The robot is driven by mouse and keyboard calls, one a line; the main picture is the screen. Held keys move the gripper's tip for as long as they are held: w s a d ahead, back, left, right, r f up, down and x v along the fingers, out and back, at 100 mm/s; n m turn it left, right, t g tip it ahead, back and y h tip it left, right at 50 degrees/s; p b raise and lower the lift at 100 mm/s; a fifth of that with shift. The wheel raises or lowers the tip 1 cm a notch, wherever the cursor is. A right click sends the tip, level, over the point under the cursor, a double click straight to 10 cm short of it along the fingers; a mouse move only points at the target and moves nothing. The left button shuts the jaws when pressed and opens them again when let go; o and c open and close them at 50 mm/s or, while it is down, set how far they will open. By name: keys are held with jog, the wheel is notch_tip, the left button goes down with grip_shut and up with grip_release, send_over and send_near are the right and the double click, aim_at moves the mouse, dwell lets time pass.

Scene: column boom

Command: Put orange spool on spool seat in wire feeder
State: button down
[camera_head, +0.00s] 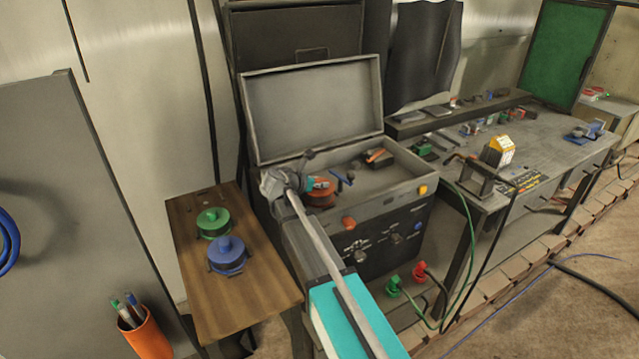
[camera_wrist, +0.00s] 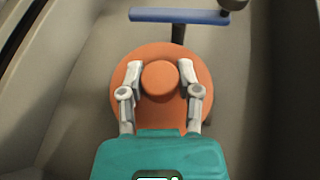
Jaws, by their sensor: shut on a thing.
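The orange spool (camera_wrist: 146,57) is in the middle of the wrist view, with its round hub between the two fingers of my gripper (camera_wrist: 160,78). The fingers are shut on the hub from both sides. In the head view the orange spool (camera_head: 321,196) is inside the open wire feeder (camera_head: 366,215), near its left end, partly hidden by my gripper (camera_head: 308,183). A post with a blue crossbar (camera_wrist: 180,16) stands just beyond the spool in the wrist view. The spool seat is not visible, and I cannot tell whether the spool touches it.
A wooden side table (camera_head: 252,296) on the left holds a green spool (camera_head: 213,222) and a blue spool (camera_head: 228,254). The feeder's lid (camera_head: 315,108) stands open behind. A cluttered grey workbench (camera_head: 545,150) is to the right. The feeder's walls stand close around my gripper.

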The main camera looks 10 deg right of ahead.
jog(key=shift+f, duration=0.1)
jog(key=shift+c, duration=1.5)
grip_release()
jog(key=shift+d, duration=0.1)
jog(key=p+v, duration=0.5)
jog(key=v, duration=0.7)
